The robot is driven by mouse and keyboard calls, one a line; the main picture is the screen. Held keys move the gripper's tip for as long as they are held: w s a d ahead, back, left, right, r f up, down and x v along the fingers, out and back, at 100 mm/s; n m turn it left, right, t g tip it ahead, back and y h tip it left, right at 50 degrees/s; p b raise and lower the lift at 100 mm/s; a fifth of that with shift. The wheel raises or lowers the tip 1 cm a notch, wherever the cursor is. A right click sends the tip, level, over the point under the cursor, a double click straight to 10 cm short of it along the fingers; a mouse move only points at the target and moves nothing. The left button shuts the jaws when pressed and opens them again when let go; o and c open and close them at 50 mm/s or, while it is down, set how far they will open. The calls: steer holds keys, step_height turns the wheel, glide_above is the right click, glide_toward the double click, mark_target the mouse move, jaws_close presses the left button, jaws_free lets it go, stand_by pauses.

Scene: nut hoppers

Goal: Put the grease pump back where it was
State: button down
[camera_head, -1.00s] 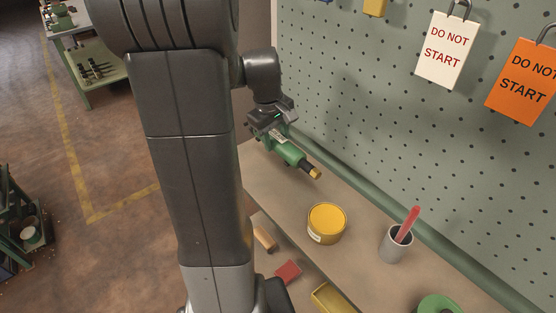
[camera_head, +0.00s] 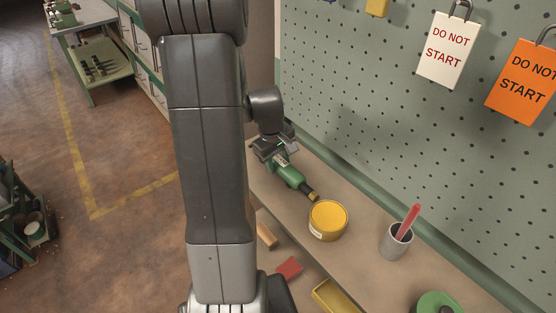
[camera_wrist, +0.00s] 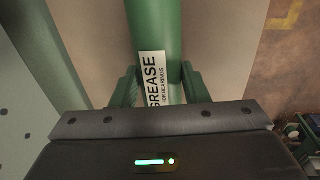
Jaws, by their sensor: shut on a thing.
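The grease pump is a green cylinder (camera_head: 287,173) with a dark and brass-coloured tip, in the head view. In the wrist view the pump (camera_wrist: 153,35) shows a white label reading GREASE. My gripper (camera_head: 272,150) is shut on the pump's body; in the wrist view its fingers (camera_wrist: 158,88) lie on both sides of the label. The pump is tilted, its tip pointing down to the right, close to the yellow tin. It is over the shelf (camera_head: 355,255); I cannot tell whether it touches it. Its rear end is hidden by my gripper.
A yellow tin (camera_head: 327,221) stands just right of the pump's tip. A grey cup (camera_head: 396,242) with a red stick and a green round thing (camera_head: 438,303) stand farther right. A pegboard (camera_head: 390,130) rises behind the shelf. A lower shelf holds a red block (camera_head: 289,267) and a yellow tray (camera_head: 333,297).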

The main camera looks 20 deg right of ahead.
steer(key=c, duration=0.8)
jaws_free()
steer(key=shift+f, duration=0.1)
steer(key=r, duration=0.4)
steer(key=a+r, duration=0.1)
steer(key=r, duration=0.7)
steer(key=shift+s+a+r, duration=0.1)
steer(key=shift+s+a, duration=0.2)
steer(key=shift+a, duration=0.1)
